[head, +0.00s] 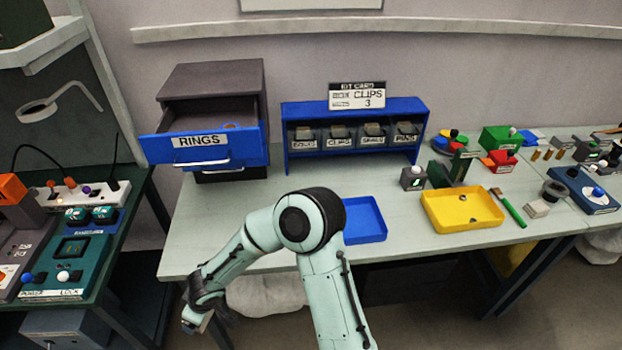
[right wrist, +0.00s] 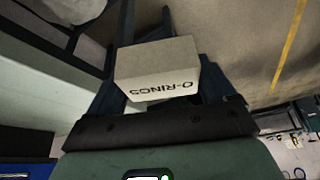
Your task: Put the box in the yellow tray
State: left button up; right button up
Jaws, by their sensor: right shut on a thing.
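The box (right wrist: 158,62) is small, grey-beige and labelled O-RINGS, with the lettering upside down in the right wrist view. My right gripper (right wrist: 160,88) is shut on it, a finger on each side. In the head view my right arm bends left, and the right gripper (head: 206,308) hangs low in front of the table's front edge. The box shows there only as a small pale piece (head: 193,321). The yellow tray (head: 437,212) sits on the table at right, far from the gripper, with a few small items in it. My left gripper is not in view.
A blue tray (head: 364,236) lies left of the yellow tray, partly behind my arm. The RINGS drawer (head: 167,151) is pulled open. A blue rack of bins (head: 290,165) stands at the back. A green-handled brush (head: 510,207) lies right of the yellow tray. A control bench (head: 100,262) is at left.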

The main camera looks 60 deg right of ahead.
aim_at(445, 219)
jog(key=k+l, duration=0.25)
jog(key=k+l+z, duration=0.15)
jog(key=l, duration=0.2)
jog(key=k+l, duration=0.3)
jog(key=k+l+z, duration=0.15)
jog(key=l, duration=0.2)
jog(key=k+l, duration=0.25)
jog(key=k+l+z, duration=0.15)
jog(key=l, duration=0.3)
jog(key=k+l, duration=0.25)
jog(key=l+z, duration=0.05)
jog(key=l, duration=0.05)
